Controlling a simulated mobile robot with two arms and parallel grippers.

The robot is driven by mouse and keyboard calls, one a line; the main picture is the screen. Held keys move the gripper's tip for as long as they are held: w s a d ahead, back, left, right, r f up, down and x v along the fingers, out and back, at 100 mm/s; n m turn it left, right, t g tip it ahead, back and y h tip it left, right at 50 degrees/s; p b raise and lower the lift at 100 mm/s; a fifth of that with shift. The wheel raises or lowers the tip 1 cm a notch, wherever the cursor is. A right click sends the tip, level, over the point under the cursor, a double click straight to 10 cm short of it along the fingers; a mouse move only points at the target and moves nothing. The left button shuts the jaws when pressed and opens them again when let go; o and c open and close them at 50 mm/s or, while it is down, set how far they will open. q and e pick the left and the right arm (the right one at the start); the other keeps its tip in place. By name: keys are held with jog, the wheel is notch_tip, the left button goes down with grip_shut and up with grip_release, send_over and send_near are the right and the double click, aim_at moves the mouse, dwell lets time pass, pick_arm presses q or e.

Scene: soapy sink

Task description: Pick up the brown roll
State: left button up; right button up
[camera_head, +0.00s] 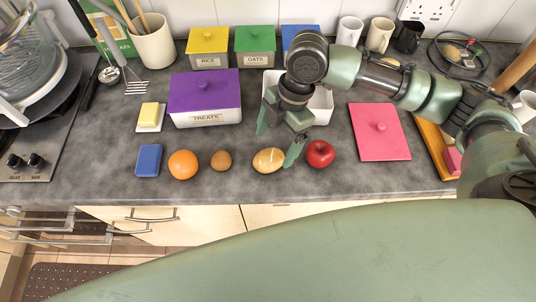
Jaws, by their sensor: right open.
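The brown roll (268,161), a golden oval with pale score marks, lies on the grey counter near its front edge. My right gripper (276,148) is open just above and behind it, with its fingers pointing down. One fingertip is to the roll's upper left and the other overlaps its right side in the picture. I cannot tell whether that finger touches it. My left gripper is out of view.
Close to the roll are a small brown round item (221,161) on the left and a red apple (320,154) on the right. Further left are an orange (183,164) and a blue block (148,160). A purple-lidded treats box (205,95) stands behind. A pink lid (380,132) lies right.

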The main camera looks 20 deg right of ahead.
aim_at(270, 155)
jog(key=shift+p+x, duration=0.6)
jog(key=shift+x, duration=0.55)
jog(key=x, duration=0.2)
jog(key=shift+w+f, duration=0.1)
jog(key=shift+f, duration=0.15)
jog(key=shift+a+f+p, duration=0.1)
jog(key=shift+f+p, duration=0.15)
jog(key=shift+p, duration=0.05)
jog(key=shift+f, duration=0.1)
jog(key=c, duration=1.2)
jog(key=shift+c, duration=1.3)
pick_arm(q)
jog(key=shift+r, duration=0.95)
